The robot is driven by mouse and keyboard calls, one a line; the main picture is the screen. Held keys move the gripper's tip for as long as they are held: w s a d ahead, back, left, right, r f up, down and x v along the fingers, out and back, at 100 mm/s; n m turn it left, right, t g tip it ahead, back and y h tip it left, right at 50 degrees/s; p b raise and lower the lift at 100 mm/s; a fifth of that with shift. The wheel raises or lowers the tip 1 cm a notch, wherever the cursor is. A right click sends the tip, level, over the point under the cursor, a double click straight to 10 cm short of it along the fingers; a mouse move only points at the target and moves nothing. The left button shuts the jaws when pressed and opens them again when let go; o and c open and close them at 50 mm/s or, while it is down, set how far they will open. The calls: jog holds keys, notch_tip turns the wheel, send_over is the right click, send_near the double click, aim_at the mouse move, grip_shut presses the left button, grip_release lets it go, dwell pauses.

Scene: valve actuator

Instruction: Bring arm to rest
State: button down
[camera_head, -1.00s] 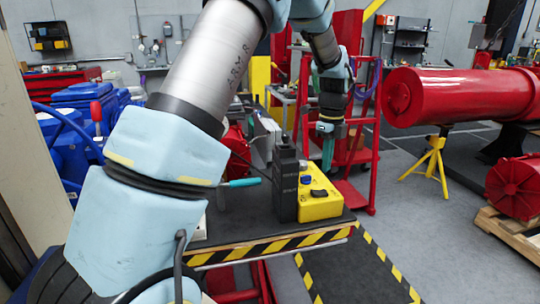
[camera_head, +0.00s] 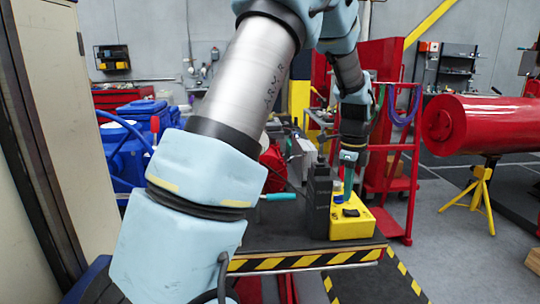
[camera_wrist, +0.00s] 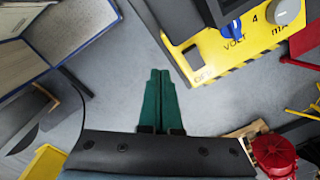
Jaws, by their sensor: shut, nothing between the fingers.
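My arm reaches up and over from the lower left in the head view, with its end hanging down near the middle. My gripper (camera_head: 349,181) points down, just behind or beside the yellow control box (camera_head: 350,217). In the wrist view my gripper (camera_wrist: 160,75) shows its two green fingers side by side, shut with nothing between them. Grey floor lies beyond the fingertips. The yellow box (camera_wrist: 222,50) is at the upper right there, with a blue knob, a grey knob and printed letters. I cannot tell from these views whether the gripper touches the box.
A black box (camera_head: 317,203) stands beside the yellow box on a dark bench with a striped edge (camera_head: 300,262). A red cart (camera_head: 400,165) stands behind. A red cylinder (camera_head: 480,127) on a yellow stand (camera_head: 480,195) is at the right. A beige cabinet (camera_head: 70,110) is close at left.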

jog(key=s+a+n, duration=0.4)
jog(key=a+n, duration=0.4)
jog(key=a, duration=0.1)
jog(key=s+a+n+t, duration=0.1)
jog(key=s+a+n, duration=0.4)
jog(key=a+n, duration=0.3)
jog(key=s+a+n, duration=0.4)
jog(key=a+n, duration=0.3)
jog(key=a, duration=0.3)
jog(key=shift+s+a+f+n, duration=0.15)
jog(key=shift+a+f+n, duration=0.15)
jog(key=shift+n, duration=0.1)
